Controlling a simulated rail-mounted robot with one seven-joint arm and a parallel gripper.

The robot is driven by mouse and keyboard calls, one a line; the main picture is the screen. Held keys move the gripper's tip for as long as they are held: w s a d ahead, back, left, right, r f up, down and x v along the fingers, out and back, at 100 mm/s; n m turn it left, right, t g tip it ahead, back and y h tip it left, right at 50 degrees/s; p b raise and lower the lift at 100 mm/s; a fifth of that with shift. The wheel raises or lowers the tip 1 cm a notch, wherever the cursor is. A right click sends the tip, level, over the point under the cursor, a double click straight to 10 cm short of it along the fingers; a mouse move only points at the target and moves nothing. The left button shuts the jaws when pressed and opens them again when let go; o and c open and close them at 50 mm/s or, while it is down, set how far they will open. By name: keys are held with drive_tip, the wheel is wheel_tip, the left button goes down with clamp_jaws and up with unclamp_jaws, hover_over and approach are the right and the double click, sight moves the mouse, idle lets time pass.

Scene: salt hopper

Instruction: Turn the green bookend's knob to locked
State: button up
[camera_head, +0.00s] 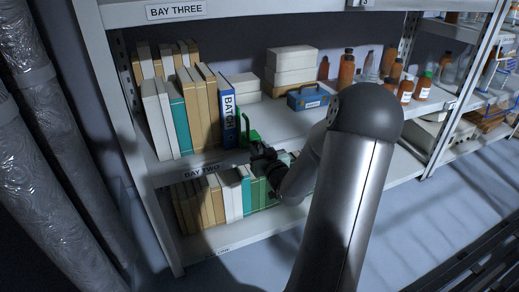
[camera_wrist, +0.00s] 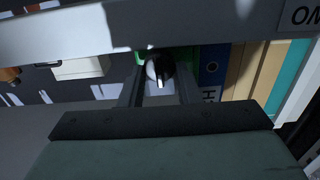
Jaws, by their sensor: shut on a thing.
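The green bookend (camera_head: 246,132) stands on the Bay Two shelf, right against a blue binder marked "BATCH" (camera_head: 228,118). My gripper (camera_head: 262,153) is at the shelf's front edge, in front of the bookend, and hides its lower part. In the wrist view, a small dark round knob (camera_wrist: 152,70) with a white pointer mark sits between the two fingers of my gripper (camera_wrist: 159,82). The gripper is shut on the knob. A strip of green bookend (camera_wrist: 139,56) shows beside it. The knob's lock markings cannot be read.
Tan, white and teal books (camera_head: 190,112) fill the shelf left of the binder. A blue case (camera_head: 308,97) and white boxes (camera_head: 290,66) stand further right. The shelf's front edge (camera_wrist: 150,24) runs close to my gripper. More books (camera_head: 215,198) stand on the shelf below.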

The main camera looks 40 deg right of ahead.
drive_tip(key=shift+r+m+p, duration=0.15)
drive_tip(key=shift+m+p, duration=0.55)
drive_tip(key=shift+m, duration=0.3)
drive_tip(key=shift+d+f+m+p, duration=0.15)
drive_tip(key=shift+m+p, duration=0.3)
drive_tip(key=shift+m, duration=0.75)
drive_tip(key=o, duration=1)
drive_tip(key=shift+c, duration=0.2)
